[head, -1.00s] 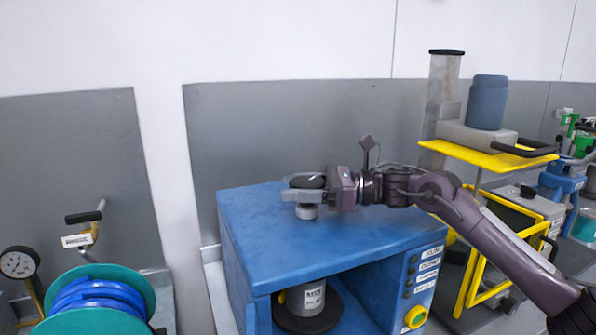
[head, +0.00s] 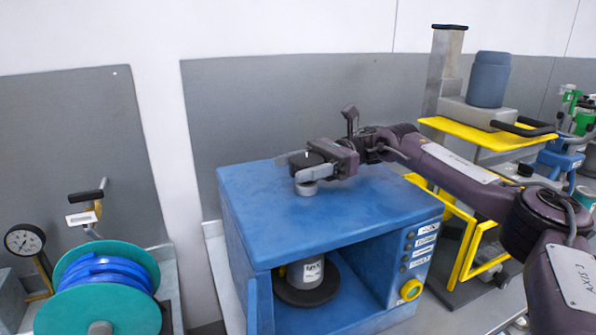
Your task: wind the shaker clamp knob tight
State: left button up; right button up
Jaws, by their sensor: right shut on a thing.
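The shaker (head: 340,228) is a blue box with an open front. Its clamp knob (head: 306,161) is a dark round knob above a light grey collar (head: 305,188) on the top. My right gripper (head: 306,168) is shut on the knob, with its fingers on either side, and hides part of it. Inside the box a light grey labelled can (head: 306,272) stands upright on a dark round plate (head: 318,293). My left gripper is not in view.
A teal and blue reel (head: 105,290), a dial gauge (head: 24,240) and a small handled valve (head: 88,208) are at the left. A yellow-framed machine (head: 480,135) with a blue-grey container (head: 489,80) stands close on the right. The shaker's top is otherwise clear.

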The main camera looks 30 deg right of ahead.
jog(key=shift+s+n+g+h+b, duration=0.1)
jog(key=shift+n+g+h+b, duration=0.2)
jog(key=shift+n+g+b, duration=0.9)
jog(key=shift+m, duration=0.3)
jog(key=o, duration=1)
jog(key=shift+c, duration=0.2)
